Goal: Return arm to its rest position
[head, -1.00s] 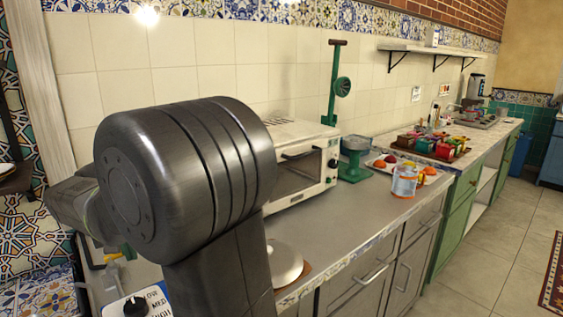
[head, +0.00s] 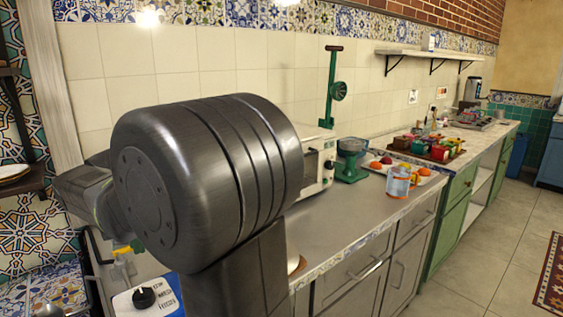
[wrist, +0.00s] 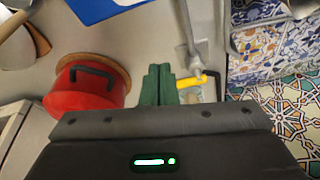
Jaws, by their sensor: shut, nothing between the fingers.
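My gripper (wrist: 158,85) shows in the wrist view as two dark green fingers, pressed together and empty. They point over a pale counter. A red pot (wrist: 90,90) with a dark handle stands left of the fingers. A grey tool with a yellow handle (wrist: 192,80) lies just right of them. In the head view my dark arm fills the left and centre.
Colourful cups sit on a tray (head: 425,155) farther back. A knob panel (head: 147,300) is at lower left. The floor at right is clear.

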